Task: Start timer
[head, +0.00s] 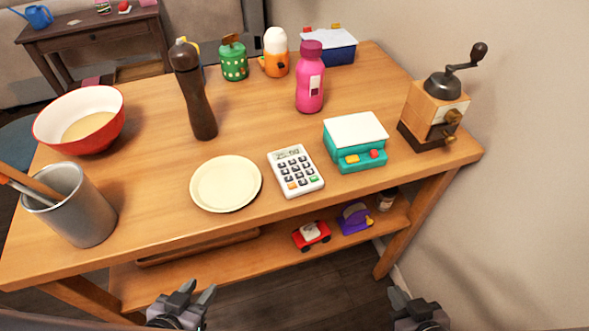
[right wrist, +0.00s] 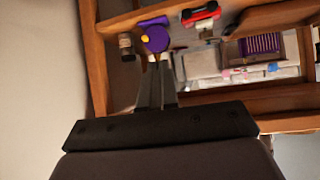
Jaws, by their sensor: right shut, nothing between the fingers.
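A white keypad device with a small display (head: 296,170), which looks like the timer, lies on the wooden table near its front edge. It has dark keys, with orange keys and a green key in the bottom row. The display digits are too small to read surely. My left gripper (head: 200,287) is open and empty, low in front of the table and left of the device. My right gripper (head: 398,294) is shut and empty, in front of the table to the lower right. Its closed fingers also show in the right wrist view (right wrist: 157,62).
A cream plate (head: 226,184) lies left of the device, a teal scale (head: 371,160) right of it. A pepper mill (head: 194,95), pink bottle (head: 310,80) and coffee grinder (head: 438,106) stand around. The lower shelf holds a red toy car (head: 311,236) and a purple object (head: 354,219).

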